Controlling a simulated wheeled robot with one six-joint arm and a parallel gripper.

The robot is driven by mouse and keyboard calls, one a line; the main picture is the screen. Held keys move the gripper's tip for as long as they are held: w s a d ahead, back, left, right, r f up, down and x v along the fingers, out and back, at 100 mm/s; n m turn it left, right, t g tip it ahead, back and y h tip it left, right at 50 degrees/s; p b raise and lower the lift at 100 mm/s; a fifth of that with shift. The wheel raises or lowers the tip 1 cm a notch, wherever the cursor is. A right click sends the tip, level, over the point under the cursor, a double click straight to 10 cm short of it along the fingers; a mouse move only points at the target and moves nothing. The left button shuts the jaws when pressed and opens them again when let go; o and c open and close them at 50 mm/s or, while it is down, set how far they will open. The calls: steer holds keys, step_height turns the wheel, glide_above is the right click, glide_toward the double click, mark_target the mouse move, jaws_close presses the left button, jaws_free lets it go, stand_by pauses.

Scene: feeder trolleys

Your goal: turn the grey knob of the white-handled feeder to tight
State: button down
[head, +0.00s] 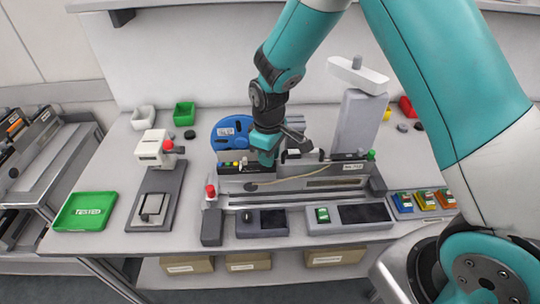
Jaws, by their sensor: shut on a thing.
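A long grey feeder (325,184) lies in a fixture on the bench, with a blue reel (228,133) behind its left end. A small white part (292,154), perhaps its handle, shows on top just right of my gripper. My gripper (266,159) points down at the feeder's top, left of its middle. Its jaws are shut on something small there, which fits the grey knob. The jaws hide the knob, so I cannot see its angle or any marking.
A grey upright post with a white bar (357,75) stands close behind the feeder's right half. A white device (153,148) on a dark base and a green tray (86,211) are at the left. Dark-topped pads (365,213) lie in front. Several coloured blocks (425,200) sit at the right.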

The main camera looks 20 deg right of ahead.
steer(key=shift+m, duration=0.6)
steer(key=c, duration=1)
jaws_free()
step_height(320, 180, up, 18)
steer(key=b, duration=0.3)
steer(key=shift+f, duration=0.2)
